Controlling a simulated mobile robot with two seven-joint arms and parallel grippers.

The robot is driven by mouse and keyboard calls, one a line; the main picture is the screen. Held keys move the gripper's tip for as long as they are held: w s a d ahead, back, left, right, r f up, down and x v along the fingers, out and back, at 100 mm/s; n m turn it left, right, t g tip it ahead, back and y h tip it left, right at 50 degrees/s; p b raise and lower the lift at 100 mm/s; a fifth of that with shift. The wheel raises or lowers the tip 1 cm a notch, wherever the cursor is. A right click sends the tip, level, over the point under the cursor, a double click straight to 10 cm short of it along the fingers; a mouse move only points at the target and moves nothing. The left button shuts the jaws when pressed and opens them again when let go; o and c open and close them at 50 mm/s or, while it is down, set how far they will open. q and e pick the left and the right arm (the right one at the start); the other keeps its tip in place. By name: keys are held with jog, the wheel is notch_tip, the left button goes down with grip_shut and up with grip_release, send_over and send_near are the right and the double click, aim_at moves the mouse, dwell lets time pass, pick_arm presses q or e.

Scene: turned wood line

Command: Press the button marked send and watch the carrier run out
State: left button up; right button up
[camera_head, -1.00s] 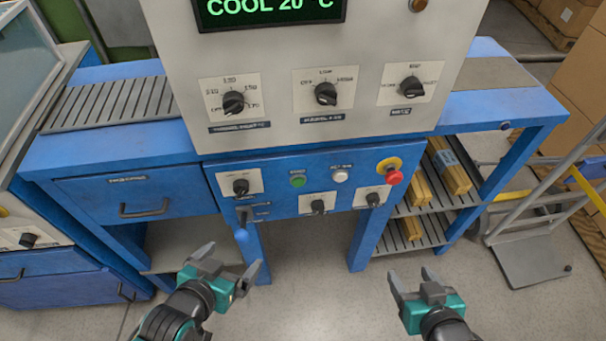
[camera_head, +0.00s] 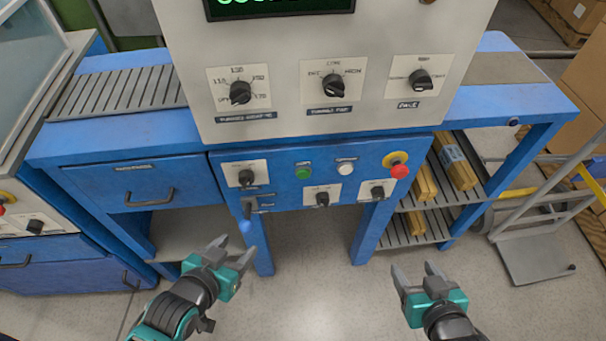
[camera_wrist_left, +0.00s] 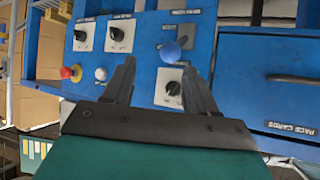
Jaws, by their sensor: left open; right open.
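On the blue lower panel (camera_head: 280,200) sit a green button (camera_head: 303,173) and a white button (camera_head: 345,168), each under a small label too small to read; I cannot tell which is marked send. A red mushroom button (camera_head: 399,171) on a yellow ring is to their right. The white button (camera_wrist_left: 100,74) and red button (camera_wrist_left: 66,73) also show in the left wrist view; the green one does not show there. My left gripper (camera_head: 234,249) is open and empty, in front of and below the panel's left part. My right gripper (camera_head: 413,268) is open and empty, lower right.
A lever with a blue ball knob (camera_head: 247,227) hangs at the panel's left, and shows between my left fingers in the wrist view. Black rotary knobs (camera_head: 322,198) surround the buttons.

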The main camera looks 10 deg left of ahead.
pick_arm(q)
jog(key=shift+w, duration=0.1)
grip_shut()
jog(key=shift+s+f, duration=0.1)
jog(key=shift+s, duration=0.1)
dwell(0.8)
